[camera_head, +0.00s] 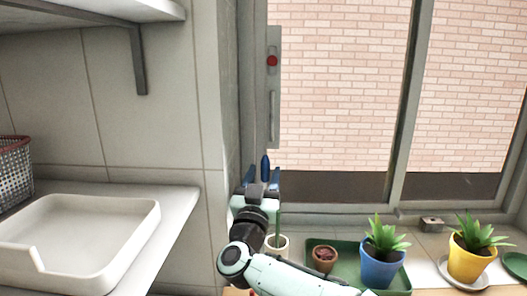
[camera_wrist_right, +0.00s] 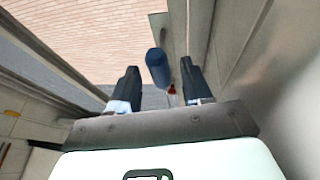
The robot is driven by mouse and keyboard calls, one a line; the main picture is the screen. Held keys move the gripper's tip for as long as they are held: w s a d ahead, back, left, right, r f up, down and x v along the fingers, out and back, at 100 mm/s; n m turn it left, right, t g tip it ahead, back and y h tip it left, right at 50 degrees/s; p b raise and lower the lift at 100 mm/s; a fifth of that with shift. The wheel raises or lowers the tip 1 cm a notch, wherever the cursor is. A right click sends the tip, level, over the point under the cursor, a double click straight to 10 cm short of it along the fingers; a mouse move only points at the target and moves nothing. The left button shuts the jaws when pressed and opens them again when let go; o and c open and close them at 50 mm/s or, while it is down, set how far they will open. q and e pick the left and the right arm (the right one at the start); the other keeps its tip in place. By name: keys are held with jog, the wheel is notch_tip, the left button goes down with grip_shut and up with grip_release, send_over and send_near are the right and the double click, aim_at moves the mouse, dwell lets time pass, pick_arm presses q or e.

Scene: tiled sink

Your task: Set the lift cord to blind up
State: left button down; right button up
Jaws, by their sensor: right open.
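A dark blue handle (camera_head: 265,164), which looks like the end of the lift cord, is upright beside the window frame. In the right wrist view the blue handle (camera_wrist_right: 157,66) sits between my fingers, with clear gaps on both sides. A small red piece (camera_wrist_right: 172,90) is next to it. A tall grey plate (camera_head: 273,95) on the frame above has a red knob (camera_head: 272,61) near its top and a slot-like bar lower down. My right gripper (camera_head: 263,178) is open and empty around the handle's lower part. No raised blind or cord line is clearly visible.
On the sill right of my arm are a white pot (camera_head: 278,247), a small brown pot (camera_head: 325,258), a blue pot (camera_head: 382,268) and a yellow pot (camera_head: 468,262). A white tray (camera_head: 75,245) sits on the left counter. A shelf bracket (camera_head: 140,60) hangs upper left.

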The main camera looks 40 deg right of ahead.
pick_arm(q)
notch_tip(320, 180, up, 7)
jog(key=w+p, duration=0.3)
jog(key=p, duration=0.3)
jog(key=shift+r+p, duration=0.2)
jog(key=shift+p, duration=0.15)
pick_arm(e)
notch_tip(320, 180, up, 20)
jog(key=shift+f, duration=0.2)
pick_arm(q)
jog(key=shift+s, duration=0.1)
pick_arm(e)
jog(key=shift+c, duration=0.3)
